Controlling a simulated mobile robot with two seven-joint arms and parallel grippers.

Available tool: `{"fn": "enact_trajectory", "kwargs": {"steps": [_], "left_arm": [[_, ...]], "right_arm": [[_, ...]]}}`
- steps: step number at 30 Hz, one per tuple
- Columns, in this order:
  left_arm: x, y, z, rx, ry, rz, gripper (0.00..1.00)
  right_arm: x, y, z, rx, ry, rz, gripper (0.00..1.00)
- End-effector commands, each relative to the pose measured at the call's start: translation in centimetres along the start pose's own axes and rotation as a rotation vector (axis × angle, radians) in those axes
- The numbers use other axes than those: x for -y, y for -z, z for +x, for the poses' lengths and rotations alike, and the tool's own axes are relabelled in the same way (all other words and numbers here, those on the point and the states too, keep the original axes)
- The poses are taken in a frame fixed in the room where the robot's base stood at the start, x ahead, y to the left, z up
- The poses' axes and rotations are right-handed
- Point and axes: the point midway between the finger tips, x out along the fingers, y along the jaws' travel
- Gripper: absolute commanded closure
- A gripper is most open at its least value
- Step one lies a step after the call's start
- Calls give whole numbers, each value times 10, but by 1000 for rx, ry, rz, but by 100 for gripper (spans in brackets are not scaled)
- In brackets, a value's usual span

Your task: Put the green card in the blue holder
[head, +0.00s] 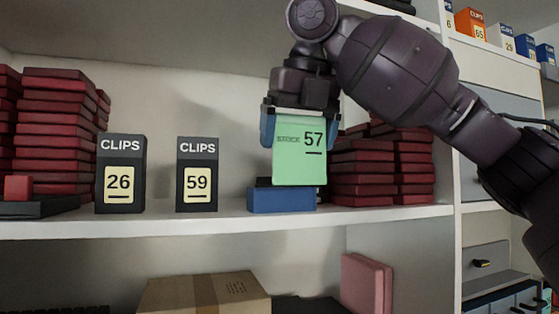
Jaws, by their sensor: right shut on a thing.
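The green card (299,165), printed with 57, is upright in the head view, right of centre. My right gripper (300,112) comes down from above and is shut on the card's top edge. My left gripper is not in view.
Two black CLIPS boxes, 26 (120,165) and 59 (197,165), stand to the left on the shelf (225,222). Stacked red boxes (55,125) stand far left, with more red boxes (385,170) close right of the holder. A cardboard carton (205,293) is below.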

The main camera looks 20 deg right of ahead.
Motion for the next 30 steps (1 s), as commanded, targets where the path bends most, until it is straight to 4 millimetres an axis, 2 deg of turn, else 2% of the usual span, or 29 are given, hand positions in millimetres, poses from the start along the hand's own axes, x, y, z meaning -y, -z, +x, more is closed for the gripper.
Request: {"fn": "enact_trajectory", "kwargs": {"steps": [6,12,17,25,30], "left_arm": [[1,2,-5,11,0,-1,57],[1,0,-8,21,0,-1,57],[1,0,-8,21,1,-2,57],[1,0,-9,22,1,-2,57],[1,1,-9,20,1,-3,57]], "right_arm": [[-1,-45,17,-4,-1,3,33],[0,-71,28,-2,0,1,33],[0,-75,34,-1,1,-1,33],[0,-64,61,-1,0,0,33],[0,-63,63,1,0,2,33]]}}
